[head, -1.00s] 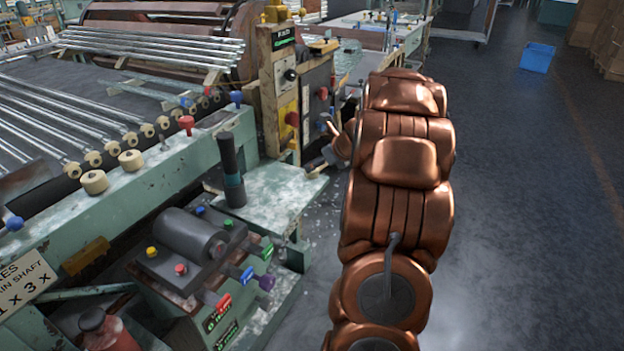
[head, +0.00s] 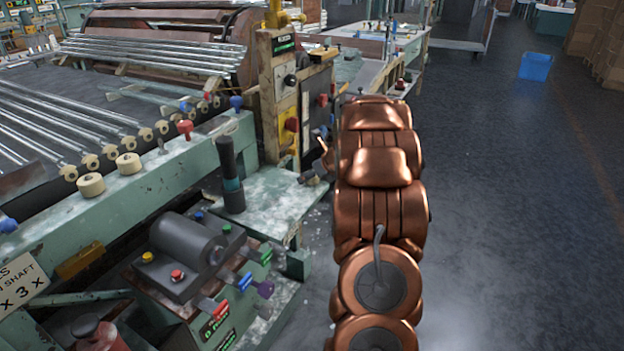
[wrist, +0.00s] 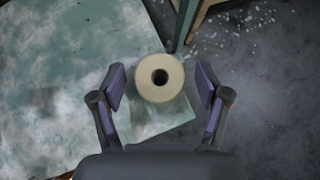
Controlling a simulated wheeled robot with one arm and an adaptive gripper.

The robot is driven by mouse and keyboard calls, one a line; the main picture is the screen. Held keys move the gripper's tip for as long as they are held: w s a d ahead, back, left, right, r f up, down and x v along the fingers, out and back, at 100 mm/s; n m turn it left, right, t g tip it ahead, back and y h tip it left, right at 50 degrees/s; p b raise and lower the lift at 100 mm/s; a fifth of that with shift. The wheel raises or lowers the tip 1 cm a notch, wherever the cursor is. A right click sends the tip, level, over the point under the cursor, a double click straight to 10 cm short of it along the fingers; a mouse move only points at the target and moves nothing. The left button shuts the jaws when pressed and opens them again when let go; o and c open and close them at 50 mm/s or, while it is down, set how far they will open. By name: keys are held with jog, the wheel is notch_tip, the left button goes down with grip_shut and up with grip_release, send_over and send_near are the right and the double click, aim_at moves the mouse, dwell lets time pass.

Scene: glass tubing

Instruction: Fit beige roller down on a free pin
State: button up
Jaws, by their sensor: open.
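In the wrist view a beige roller (wrist: 160,78) stands on end, its dark centre hole facing up, near the edge of a worn pale-green table top (wrist: 60,100). My gripper (wrist: 160,86) is open, with one finger on each side of the roller and visible gaps between. In the head view my gripper (head: 316,166) is mostly hidden behind my arm, beside the table top (head: 275,200), and this roller is not visible. Two more beige rollers (head: 90,184) (head: 129,163) sit on the green machine rail. A thin bare pin (head: 161,145) stands farther along the rail.
A dark upright cylinder (head: 231,175) stands on the table top. A control box (head: 185,255) with coloured knobs is in front of it. A post (head: 280,90) with switches rises behind. Glass tubes (head: 60,120) lie at left. Open floor (head: 510,230) is at right.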

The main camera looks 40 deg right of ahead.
jog(key=c, duration=1.2)
